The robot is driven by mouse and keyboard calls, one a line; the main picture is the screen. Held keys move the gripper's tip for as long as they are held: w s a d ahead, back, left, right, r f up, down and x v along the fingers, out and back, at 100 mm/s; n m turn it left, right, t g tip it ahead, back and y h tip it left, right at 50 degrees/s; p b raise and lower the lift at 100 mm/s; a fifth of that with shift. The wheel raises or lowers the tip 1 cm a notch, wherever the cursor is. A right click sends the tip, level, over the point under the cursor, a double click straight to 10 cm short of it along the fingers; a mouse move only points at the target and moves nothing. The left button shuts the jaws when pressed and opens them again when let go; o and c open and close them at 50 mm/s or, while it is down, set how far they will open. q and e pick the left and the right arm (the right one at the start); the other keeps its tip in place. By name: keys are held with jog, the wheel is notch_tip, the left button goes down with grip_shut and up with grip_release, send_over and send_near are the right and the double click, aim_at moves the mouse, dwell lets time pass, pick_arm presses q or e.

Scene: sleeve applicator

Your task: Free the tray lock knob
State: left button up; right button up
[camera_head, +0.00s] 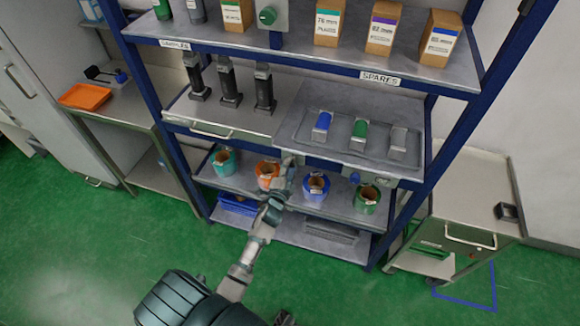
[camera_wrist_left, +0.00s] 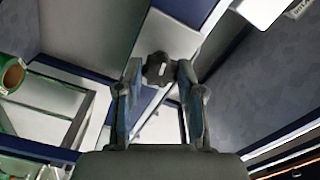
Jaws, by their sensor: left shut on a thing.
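The dark, lobed tray lock knob (camera_wrist_left: 158,68) shows between the fingertips in the left wrist view, with a short pale mark on its face. My left gripper (camera_wrist_left: 157,78) is shut on it, one finger on each side. In the head view my left gripper (camera_head: 287,168) reaches up to the front edge of the middle shelf, at the left end of the grey tray (camera_head: 337,128), and mostly hides the knob. The tray carries a blue, a green and a grey item. My right gripper is in neither view.
Another small knob-like fitting (camera_head: 357,172) sits farther right on that edge. Below are several tape-like rolls, including an orange one (camera_head: 268,172) and a blue one (camera_head: 316,185) near my gripper. A cart (camera_head: 455,225) stands right; a side table (camera_head: 110,110) stands left.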

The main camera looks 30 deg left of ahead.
pick_arm(q)
jog(key=n+p, duration=0.1)
jog(key=n, duration=0.3)
jog(key=n+p, duration=0.2)
jog(key=n, duration=0.2)
jog(key=f+n+p, duration=0.1)
jog(key=n, duration=0.3)
jog(key=shift+s+n+p, duration=0.15)
jog(key=shift+n+p, duration=0.15)
jog(key=shift+p, duration=0.05)
jog(key=shift+d+n+p, duration=0.1)
jog(key=shift+n+p, duration=0.35)
jog(key=shift+n, duration=1.05)
jog(key=o, duration=1.1)
jog(key=shift+o, duration=0.2)
jog(key=shift+r, duration=0.15)
